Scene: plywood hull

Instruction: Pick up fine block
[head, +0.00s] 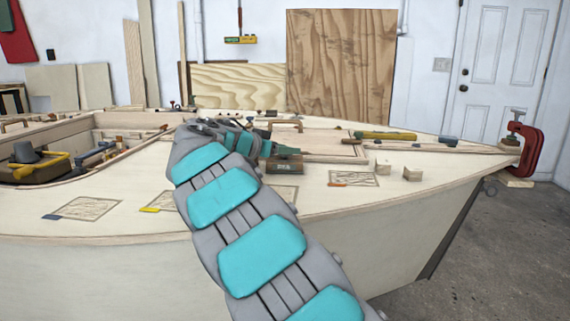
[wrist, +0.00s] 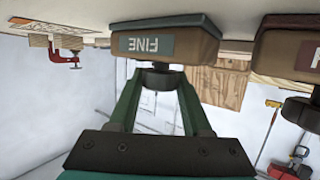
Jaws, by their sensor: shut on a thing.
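The fine block (wrist: 165,45) is a brown sanding block with a teal base layer, a dark knob and a label reading FINE, upside down in the wrist view. My gripper (wrist: 160,78) has its green fingers on both sides of the knob and is shut on it. The block's base is close to the pale deck; I cannot tell whether they touch. In the head view, my gripper (head: 264,143) is partly hidden by my arm. A brown labelled block (head: 287,168) shows just beside it there, its label too small to read.
A second block (wrist: 284,52) with a dark red base and dark knob stands close beside the fine block. On the deck lie small wooden blocks (head: 412,174) and a yellow-green tool (head: 386,135). A red clamp (head: 530,148) grips the bow. An open cockpit (head: 50,165) holds tools at left.

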